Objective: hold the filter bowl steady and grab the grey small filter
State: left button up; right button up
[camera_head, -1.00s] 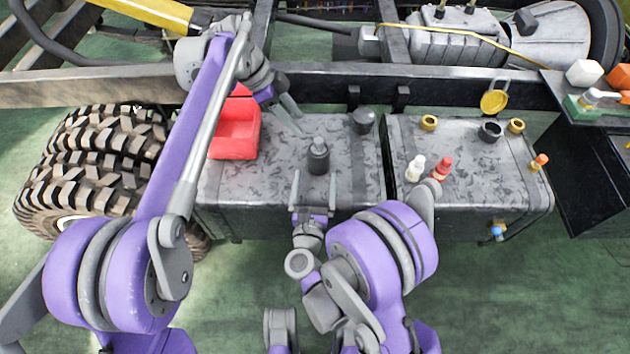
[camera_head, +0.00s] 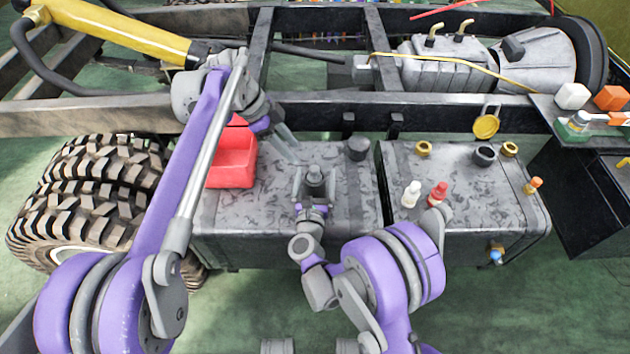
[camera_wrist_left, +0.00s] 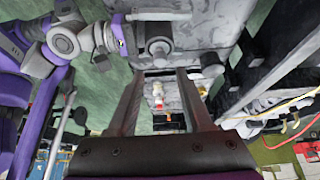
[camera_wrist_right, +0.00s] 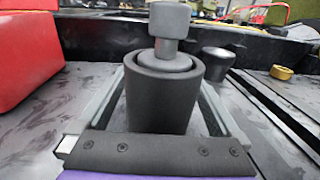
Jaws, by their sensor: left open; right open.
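The dark filter bowl (camera_head: 314,190) stands upright on the grey tank top; it also shows in the right wrist view (camera_wrist_right: 160,98). The small grey filter (camera_wrist_right: 170,22), with a wide round head on a narrower neck, sits upright in the bowl's mouth. It shows small in the head view (camera_head: 314,170). My right gripper (camera_head: 315,182) is open, one finger on each side of the bowl; a firm touch cannot be made out. My left gripper (camera_head: 286,150) is open and empty, above the tank, left of and behind the bowl.
A red bin (camera_head: 232,160) stands left of the bowl. A dark cap (camera_head: 357,148) is at the back right on the same tank. The second tank (camera_head: 460,200) holds a white bottle (camera_head: 411,194), a red bottle (camera_head: 437,193) and several rings. A frame rail (camera_head: 330,112) runs behind.

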aim_at(314, 168)
jog(key=c, duration=1.6)
